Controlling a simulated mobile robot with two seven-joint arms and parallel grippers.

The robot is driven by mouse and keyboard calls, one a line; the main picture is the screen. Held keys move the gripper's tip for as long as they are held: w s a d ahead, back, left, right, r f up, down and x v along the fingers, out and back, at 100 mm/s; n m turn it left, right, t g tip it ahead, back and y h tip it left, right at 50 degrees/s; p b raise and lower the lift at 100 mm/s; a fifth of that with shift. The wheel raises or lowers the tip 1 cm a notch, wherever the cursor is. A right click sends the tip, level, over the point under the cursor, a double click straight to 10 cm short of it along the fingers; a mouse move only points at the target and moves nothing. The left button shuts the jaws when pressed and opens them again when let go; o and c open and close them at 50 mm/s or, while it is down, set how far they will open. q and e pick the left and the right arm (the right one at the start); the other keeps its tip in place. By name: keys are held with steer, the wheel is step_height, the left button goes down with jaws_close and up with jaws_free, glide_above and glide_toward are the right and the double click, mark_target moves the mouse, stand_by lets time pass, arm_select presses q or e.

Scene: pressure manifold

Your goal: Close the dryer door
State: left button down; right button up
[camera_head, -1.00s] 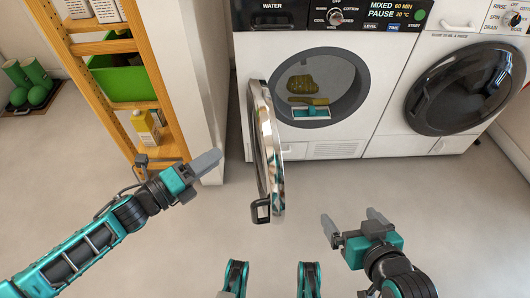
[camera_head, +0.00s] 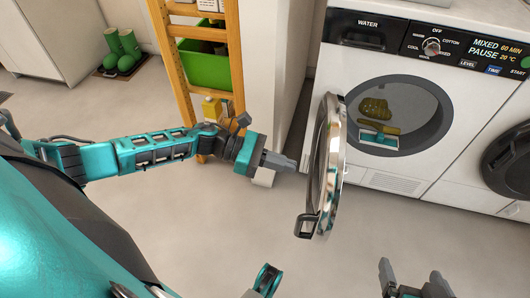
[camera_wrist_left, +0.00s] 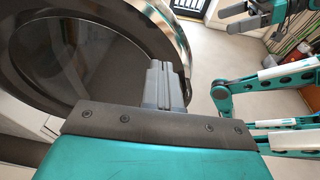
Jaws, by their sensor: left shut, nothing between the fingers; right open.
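The dryer door (camera_head: 329,165) stands swung wide open on the left side of the dryer (camera_head: 420,100). Its rim is chrome, and a dark handle (camera_head: 307,226) sits at its near lower edge. My left gripper (camera_head: 288,163) is shut and empty, just left of the door's outer face. In the left wrist view its fingers (camera_wrist_left: 165,85) lie close in front of the door's dark disc (camera_wrist_left: 95,50); contact cannot be told. My right gripper (camera_head: 412,280) is open and empty at the bottom edge.
A white wall end (camera_head: 272,80) and a wooden shelf with a green bin (camera_head: 205,68) stand behind my left arm. A second machine with a dark door (camera_head: 508,160) is at the right. Grey floor in front of the dryer is clear.

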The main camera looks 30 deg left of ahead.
arm_select(q)
steer(key=x, duration=0.3)
steer(key=r+x, duration=0.1)
steer(key=x, duration=0.1)
steer(key=shift+w+d, duration=0.2)
steer(key=shift+d, duration=0.25)
steer(key=shift+d, duration=0.15)
